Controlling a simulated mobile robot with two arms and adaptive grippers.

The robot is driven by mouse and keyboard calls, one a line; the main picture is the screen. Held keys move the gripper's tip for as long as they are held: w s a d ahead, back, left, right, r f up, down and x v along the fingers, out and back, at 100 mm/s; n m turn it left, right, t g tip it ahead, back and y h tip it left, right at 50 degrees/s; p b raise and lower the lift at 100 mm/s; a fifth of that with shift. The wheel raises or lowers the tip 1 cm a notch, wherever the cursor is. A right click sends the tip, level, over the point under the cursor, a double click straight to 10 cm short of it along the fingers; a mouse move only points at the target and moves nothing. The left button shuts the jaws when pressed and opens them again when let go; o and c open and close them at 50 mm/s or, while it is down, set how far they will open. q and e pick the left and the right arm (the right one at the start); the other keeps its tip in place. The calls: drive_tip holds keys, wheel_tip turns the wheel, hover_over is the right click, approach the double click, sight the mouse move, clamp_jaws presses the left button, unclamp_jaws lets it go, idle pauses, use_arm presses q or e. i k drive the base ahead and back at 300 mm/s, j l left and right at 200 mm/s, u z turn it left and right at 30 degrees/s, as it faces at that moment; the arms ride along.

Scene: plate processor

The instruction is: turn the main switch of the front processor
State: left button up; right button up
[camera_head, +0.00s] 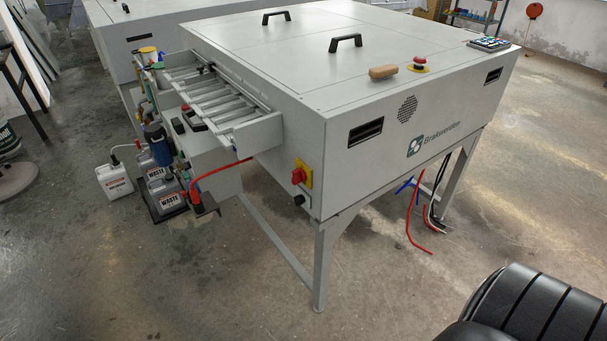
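The front processor (345,75) is a large light-grey cabinet on a metal leg frame. Its main switch (299,176) is a red rotary knob on a yellow plate. It sits low on the cabinet's left side face, near the front corner. A small black knob (298,200) is just below it. Neither of my grippers is in view, and nothing covers the switch.
A roller feed tray (215,95) juts from the cabinet's left side. A red hose (222,172) runs near the switch. The floor (240,300) in front is open.

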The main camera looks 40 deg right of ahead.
sight(298, 176)
drive_tip(key=i+j+z, duration=0.1)
drive_tip(key=z, duration=1.2)
drive_tip(key=i+j, duration=0.05)
